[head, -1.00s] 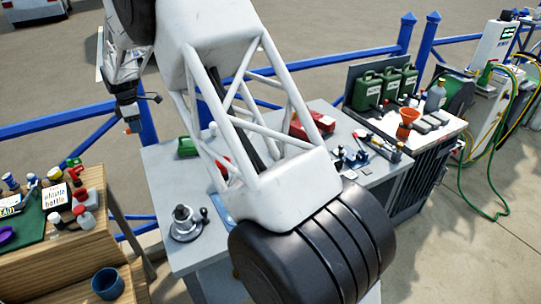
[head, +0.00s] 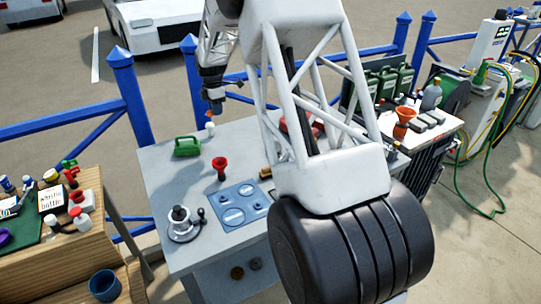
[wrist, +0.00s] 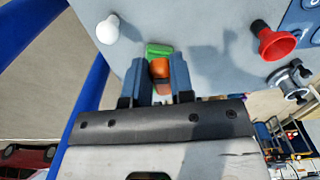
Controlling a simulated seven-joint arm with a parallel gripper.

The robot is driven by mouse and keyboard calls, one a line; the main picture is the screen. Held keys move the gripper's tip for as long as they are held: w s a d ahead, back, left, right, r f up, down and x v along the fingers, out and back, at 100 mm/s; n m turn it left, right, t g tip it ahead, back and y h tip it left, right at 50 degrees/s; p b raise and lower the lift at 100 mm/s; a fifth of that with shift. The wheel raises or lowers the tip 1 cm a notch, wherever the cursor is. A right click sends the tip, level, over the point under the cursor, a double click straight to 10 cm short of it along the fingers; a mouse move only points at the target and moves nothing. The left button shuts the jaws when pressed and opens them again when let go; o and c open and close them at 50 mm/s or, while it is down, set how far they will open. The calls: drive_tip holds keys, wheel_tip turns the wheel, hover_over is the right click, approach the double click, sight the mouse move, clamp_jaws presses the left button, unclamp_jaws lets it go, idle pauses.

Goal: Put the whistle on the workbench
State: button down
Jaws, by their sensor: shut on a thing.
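My gripper (head: 214,98) is above the far left part of the grey workbench (head: 165,190). In the wrist view its two blue-grey fingers (wrist: 160,80) are shut on a small orange thing (wrist: 160,69), which appears to be the whistle. The orange thing also shows as a small spot under the gripper in the head view (head: 213,113). It looks held above the bench top, with the gap hard to judge. The fingers hide part of it.
On the bench are a green can (head: 187,147), a white knob-like thing (head: 210,127), a red funnel-like piece (head: 220,166), a blue panel (head: 240,203) and a winch (head: 182,222). A wooden stand (head: 35,268) is at left. Blue railing (head: 60,120) runs behind.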

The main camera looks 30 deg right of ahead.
drive_tip(key=s+d, duration=0.3)
drive_tip(key=d, duration=0.5)
drive_tip(key=s+d, duration=0.3)
drive_tip(key=d, duration=0.5)
drive_tip(key=f, duration=0.9)
drive_tip(key=shift+a+f, duration=0.2)
drive_tip(key=shift+f, duration=0.2)
hover_over(255, 123)
drive_tip(key=shift+s+f, duration=0.15)
drive_tip(key=shift+f, duration=0.6)
drive_tip(key=shift+f, duration=0.1)
drive_tip(key=shift+f, duration=1.65)
drive_tip(key=shift+f, duration=0.15)
